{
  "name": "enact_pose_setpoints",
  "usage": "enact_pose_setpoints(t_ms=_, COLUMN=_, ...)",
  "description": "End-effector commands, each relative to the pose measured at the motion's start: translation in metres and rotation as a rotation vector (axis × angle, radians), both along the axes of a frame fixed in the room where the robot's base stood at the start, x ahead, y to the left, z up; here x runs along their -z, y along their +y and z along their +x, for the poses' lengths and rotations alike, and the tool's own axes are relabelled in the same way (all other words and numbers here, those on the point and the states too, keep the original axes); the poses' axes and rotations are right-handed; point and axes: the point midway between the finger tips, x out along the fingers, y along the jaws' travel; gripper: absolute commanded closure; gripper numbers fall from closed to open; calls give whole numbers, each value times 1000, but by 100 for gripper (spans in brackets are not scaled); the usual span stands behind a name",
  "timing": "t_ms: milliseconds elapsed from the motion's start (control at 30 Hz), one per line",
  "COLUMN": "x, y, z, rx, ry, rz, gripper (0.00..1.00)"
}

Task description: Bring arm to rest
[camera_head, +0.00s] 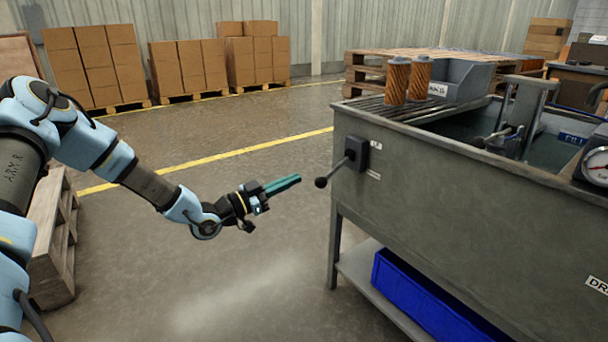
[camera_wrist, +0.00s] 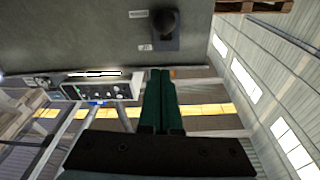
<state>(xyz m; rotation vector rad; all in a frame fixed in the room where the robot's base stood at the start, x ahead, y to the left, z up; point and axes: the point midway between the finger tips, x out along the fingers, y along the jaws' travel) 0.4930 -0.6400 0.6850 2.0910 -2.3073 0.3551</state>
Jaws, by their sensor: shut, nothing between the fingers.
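My gripper (camera_head: 284,184) is shut, with its teal fingers together and nothing between them. It hangs in open air left of the metal wash station, pointing toward the station's side, and touches nothing. My arm reaches in from the left edge of the head view. In the wrist view, the closed dark green fingers (camera_wrist: 161,75) point up the picture toward the station's grey panel (camera_wrist: 90,30). Two orange filter cartridges (camera_head: 397,80) (camera_head: 419,78) stand upright on the slatted rack at the station's left end.
A lever with a black knob (camera_head: 321,182) sticks out of the station's side, just right of my gripper. A grey bin (camera_head: 460,80) stands behind the cartridges. A blue crate (camera_head: 425,300) sits on the lower shelf. A wooden pallet (camera_head: 52,240) is at left. The floor between is clear.

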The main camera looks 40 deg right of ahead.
Motion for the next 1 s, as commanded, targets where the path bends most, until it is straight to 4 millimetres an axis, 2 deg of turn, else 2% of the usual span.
enact_pose_setpoints(t_ms=133, x=3, y=9, z=1, rx=0, ry=1, rz=1, gripper=100)
enact_pose_setpoints(t_ms=367, x=4, y=11, z=2, rx=-3, ry=0, rz=12, gripper=100)
enact_pose_setpoints(t_ms=467, x=10, y=16, z=10, rx=-25, ry=-3, rz=86, gripper=100)
enact_pose_setpoints(t_ms=567, x=26, y=33, z=28, rx=-85, ry=2, rz=255, gripper=100)
enact_pose_setpoints(t_ms=667, x=45, y=69, z=55, rx=-190, ry=27, rz=481, gripper=100)
enact_pose_setpoints(t_ms=767, x=57, y=121, z=82, rx=-328, ry=77, rz=703, gripper=100)
enact_pose_setpoints(t_ms=867, x=58, y=183, z=101, rx=-484, ry=155, rz=898, gripper=100)
enact_pose_setpoints(t_ms=900, x=56, y=210, z=106, rx=-551, ry=194, rz=966, gripper=100)
enact_pose_setpoints(t_ms=967, x=50, y=252, z=109, rx=-656, ry=265, rz=1060, gripper=100)
enact_pose_setpoints(t_ms=1000, x=44, y=279, z=108, rx=-726, ry=318, rz=1115, gripper=100)
